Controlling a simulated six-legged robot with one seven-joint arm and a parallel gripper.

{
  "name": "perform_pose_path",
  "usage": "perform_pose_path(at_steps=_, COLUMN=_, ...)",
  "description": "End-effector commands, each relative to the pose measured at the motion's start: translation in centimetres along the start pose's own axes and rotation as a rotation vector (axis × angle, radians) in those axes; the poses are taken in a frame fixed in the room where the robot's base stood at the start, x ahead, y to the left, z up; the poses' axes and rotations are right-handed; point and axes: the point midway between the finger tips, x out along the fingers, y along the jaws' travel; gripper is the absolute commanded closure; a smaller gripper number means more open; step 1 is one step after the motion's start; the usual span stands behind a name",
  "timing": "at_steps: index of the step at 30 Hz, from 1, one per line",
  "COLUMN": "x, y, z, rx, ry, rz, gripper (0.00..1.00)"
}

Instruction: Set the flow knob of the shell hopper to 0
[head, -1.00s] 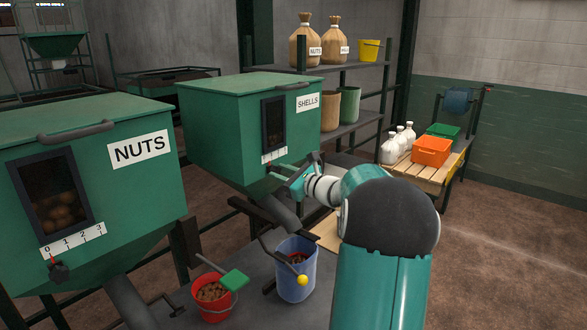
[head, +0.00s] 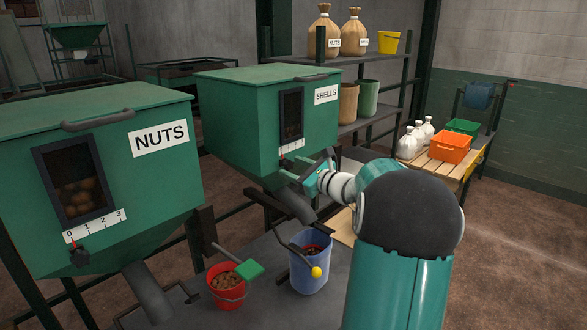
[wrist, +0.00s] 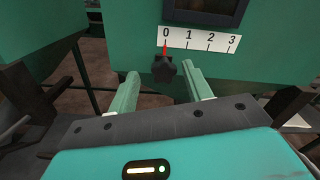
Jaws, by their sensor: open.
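The shell hopper (head: 240,125) is a green box with a SHELLS label. It also shows in the wrist view (wrist: 115,50). Its flow knob (wrist: 164,69) is dark and star-shaped, below a white scale (wrist: 200,39) marked 0 to 3. The knob's red pointer stands at the 0 mark. My gripper (wrist: 160,82) is open, with one finger on each side below the knob. The knob is between the fingertips or just beyond them; I cannot tell if they touch it. In the head view my gripper (head: 305,172) hides the knob.
The nuts hopper (head: 90,165) stands to the left with its own knob (head: 80,257). Below are a red bucket (head: 227,285) with a green scoop (head: 250,270) and a blue bucket (head: 310,265). A pallet table (head: 470,168) with an orange crate (head: 450,148) stands at the right.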

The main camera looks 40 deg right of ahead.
Motion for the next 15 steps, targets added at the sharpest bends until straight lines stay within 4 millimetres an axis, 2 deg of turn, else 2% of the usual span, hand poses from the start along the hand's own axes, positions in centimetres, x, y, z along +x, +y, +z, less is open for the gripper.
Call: perform_pose_path(at_steps=15, x=-10.5, y=0.0, z=-0.1, rx=0.0, ry=0.001, rz=-0.002, gripper=0.5)
